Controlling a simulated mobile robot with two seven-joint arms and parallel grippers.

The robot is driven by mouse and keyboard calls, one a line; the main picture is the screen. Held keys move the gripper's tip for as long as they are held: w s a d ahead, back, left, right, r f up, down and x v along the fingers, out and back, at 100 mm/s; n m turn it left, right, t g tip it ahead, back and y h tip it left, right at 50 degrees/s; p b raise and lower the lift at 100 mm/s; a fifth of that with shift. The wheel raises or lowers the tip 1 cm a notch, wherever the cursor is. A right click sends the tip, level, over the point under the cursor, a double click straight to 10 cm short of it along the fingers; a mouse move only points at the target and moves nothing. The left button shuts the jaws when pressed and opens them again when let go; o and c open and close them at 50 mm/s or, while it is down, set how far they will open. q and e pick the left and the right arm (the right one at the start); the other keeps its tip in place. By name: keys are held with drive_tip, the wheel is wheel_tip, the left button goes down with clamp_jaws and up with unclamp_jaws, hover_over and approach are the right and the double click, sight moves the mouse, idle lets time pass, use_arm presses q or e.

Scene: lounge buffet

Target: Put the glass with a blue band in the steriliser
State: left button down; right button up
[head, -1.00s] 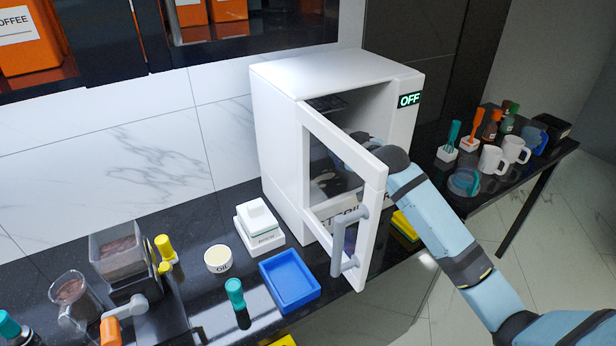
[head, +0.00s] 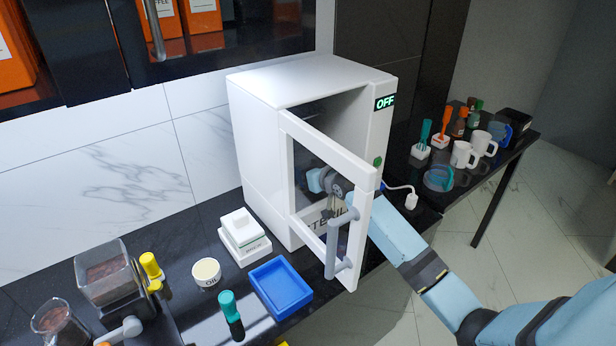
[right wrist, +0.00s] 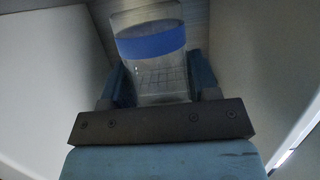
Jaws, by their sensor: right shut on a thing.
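The steriliser (head: 300,78) is a white cabinet on the dark counter with an "OFF" display. Its glazed door (head: 369,185) stands open toward me. My right arm reaches in behind the door, and my right gripper (right wrist: 160,75) shows partly through the door's window. In the right wrist view it is shut on the glass with a blue band (right wrist: 152,42), held between its two fingers. Pale walls lie on both sides of it there. In the head view I cannot make out the glass. My left gripper is not in view.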

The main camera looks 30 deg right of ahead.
drive_tip(key=shift+f, duration=1.2)
drive_tip(key=shift+f, duration=0.1)
drive_tip(key=o, duration=1)
drive_tip(key=shift+o, duration=0.2)
drive_tip(key=shift+s, duration=0.15)
drive_tip(key=a+b+v, duration=0.1)
drive_tip(key=v, duration=1)
drive_tip(key=shift+s+d+r, duration=0.35)
drive_tip(key=shift+d, duration=0.15)
